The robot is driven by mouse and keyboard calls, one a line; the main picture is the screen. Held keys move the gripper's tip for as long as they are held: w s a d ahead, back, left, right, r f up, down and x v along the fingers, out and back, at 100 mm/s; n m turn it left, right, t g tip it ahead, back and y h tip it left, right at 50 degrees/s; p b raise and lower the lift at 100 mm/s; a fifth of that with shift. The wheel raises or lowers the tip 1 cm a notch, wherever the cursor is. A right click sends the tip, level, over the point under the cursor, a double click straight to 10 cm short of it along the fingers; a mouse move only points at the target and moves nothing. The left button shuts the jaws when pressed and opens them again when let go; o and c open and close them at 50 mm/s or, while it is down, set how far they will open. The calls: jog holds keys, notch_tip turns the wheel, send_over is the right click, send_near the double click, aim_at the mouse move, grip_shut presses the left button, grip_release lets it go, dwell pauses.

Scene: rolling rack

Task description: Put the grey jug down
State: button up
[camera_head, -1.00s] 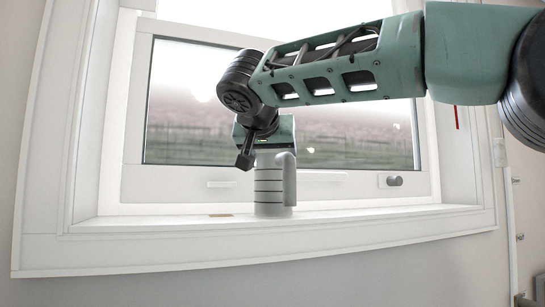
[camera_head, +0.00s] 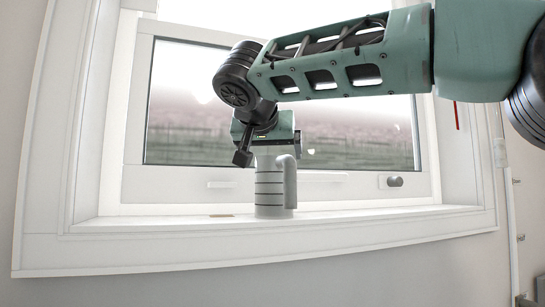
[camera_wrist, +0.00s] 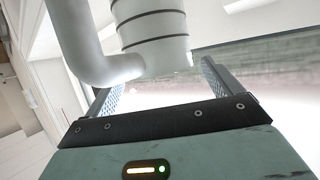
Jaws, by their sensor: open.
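The grey jug (camera_head: 270,192) stands upright on the white window sill, with dark rings around its body and its handle on the right. My gripper (camera_head: 274,148) is just above the jug, pointing down at its top. In the wrist view the jug (camera_wrist: 152,28) shows close up, with its handle curving down on the left. The open fingers of my gripper (camera_wrist: 163,78) lie to either side of the jug's near end, with gaps visible. In the head view the fingertips are hard to make out.
The window sill (camera_head: 365,216) is bare to the right of the jug. A small flat tan piece (camera_head: 221,215) lies on it to the left. The window frame (camera_head: 340,186) and its handle (camera_head: 394,181) stand close behind the jug.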

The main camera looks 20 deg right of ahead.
jog(key=b+v, duration=0.1)
jog(key=v, duration=0.9)
jog(key=s+a+f+n+g+y, duration=0.25)
jog(key=f+n, duration=0.25)
jog(key=f, duration=0.8)
jog(key=s+a+f+n+g+y, duration=0.2)
jog(key=a+f+n+g, duration=0.15)
jog(key=f, duration=0.85)
jog(key=s+d+f+n+g+y, duration=0.1)
jog(key=s+d+f+n+g, duration=0.1)
jog(key=s+f, duration=0.7)
jog(key=s+d+f+n+g+y, duration=0.2)
jog(key=s+f, duration=0.8)
jog(key=f, duration=0.5)
jog(key=shift+s+d+n+g, duration=0.35)
jog(key=shift+d+n+g, duration=0.25)
jog(key=shift+g, duration=0.3)
jog(key=shift+f, duration=0.1)
